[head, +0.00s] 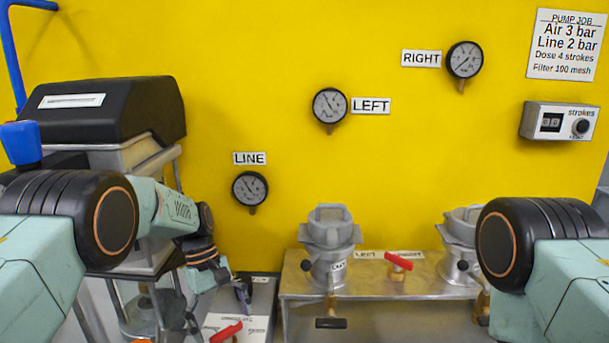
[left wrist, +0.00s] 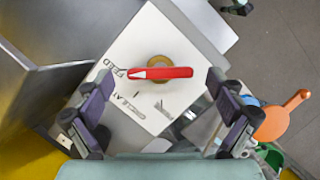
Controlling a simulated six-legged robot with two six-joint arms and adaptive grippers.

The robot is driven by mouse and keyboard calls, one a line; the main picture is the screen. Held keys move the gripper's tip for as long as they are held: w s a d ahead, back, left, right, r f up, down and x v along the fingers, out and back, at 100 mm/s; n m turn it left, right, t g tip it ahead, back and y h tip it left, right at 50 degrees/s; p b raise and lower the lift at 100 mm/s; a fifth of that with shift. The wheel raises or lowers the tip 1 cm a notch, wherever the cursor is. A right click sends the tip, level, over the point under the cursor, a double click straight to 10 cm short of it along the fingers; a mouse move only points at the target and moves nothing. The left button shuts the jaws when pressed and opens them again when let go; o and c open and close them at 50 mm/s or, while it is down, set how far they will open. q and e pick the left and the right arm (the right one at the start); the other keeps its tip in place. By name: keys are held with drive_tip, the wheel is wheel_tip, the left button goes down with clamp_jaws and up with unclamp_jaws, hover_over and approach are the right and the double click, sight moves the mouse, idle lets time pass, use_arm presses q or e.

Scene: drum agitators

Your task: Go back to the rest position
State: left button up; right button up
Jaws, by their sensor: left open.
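My left gripper (head: 218,306) is low at the left in the head view, above a white labelled plate (head: 257,324) with a red lever (head: 226,332). In the left wrist view my left gripper (left wrist: 157,88) is open, its fingers spread to either side of the red lever (left wrist: 160,73). The lever sits on a brass hub on the white plate (left wrist: 155,38), pointing left toward the word FEED. No finger visibly touches it, and nothing is held. My right arm (head: 540,250) comes in from the right; its gripper is not seen.
A metal bench (head: 305,283) holds two grey pump bodies, the left one (head: 330,240) clear, and a red-handled valve (head: 398,262). A black-topped machine (head: 105,110) stands left. Gauges hang on the yellow wall. An orange paddle-shaped item (left wrist: 283,115) lies right of the gripper in the wrist view.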

idle(0.4)
